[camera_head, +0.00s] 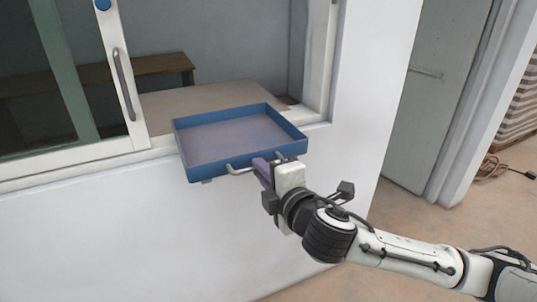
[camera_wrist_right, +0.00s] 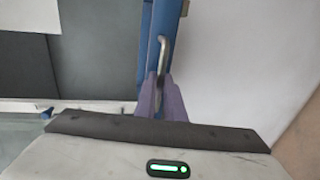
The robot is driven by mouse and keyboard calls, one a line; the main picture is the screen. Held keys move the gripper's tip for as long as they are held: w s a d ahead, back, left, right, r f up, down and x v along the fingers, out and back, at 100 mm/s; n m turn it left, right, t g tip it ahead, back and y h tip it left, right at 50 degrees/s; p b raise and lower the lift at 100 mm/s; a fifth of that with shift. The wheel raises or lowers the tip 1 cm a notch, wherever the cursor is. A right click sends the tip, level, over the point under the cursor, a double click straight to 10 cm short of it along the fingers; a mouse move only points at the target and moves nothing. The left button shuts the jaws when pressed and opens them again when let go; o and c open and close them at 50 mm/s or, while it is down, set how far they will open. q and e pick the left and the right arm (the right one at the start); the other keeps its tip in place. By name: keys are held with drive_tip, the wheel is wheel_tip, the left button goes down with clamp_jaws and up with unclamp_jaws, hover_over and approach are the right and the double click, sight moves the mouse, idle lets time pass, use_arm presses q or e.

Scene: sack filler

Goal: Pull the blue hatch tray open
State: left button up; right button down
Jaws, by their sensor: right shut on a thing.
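The blue hatch tray (camera_head: 187,155) sits in the hatch opening, its front part sticking out past the sill over the white wall. It is shallow and looks empty. A metal bar handle (camera_head: 240,170) runs along its front side. My right gripper (camera_head: 264,168) is at that handle, shut on it. In the right wrist view the purple fingers (camera_wrist_right: 161,98) close around the handle (camera_wrist_right: 164,48), with the blue tray side (camera_wrist_right: 148,40) behind. The part of the handle between the fingers is hidden. My left gripper is not in view.
A sliding window frame (camera_head: 125,75) with a vertical handle stands left of the tray. The right jamb (camera_head: 318,60) is close to the tray's right side. A wooden bench (camera_head: 150,66) is inside. Floor is free at the lower right, before a grey door (camera_head: 425,95).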

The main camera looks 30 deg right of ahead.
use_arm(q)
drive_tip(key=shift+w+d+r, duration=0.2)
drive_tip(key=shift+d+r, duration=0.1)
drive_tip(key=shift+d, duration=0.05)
use_arm(e)
drive_tip(key=shift+v, duration=0.8)
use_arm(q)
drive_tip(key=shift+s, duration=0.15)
use_arm(e)
drive_tip(key=shift+f, duration=0.2)
drive_tip(key=c, duration=1.9)
unclamp_jaws()
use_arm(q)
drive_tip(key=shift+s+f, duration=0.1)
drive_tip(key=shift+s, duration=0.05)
use_arm(e)
drive_tip(key=shift+o, duration=0.2)
drive_tip(key=shift+s+a, duration=0.1)
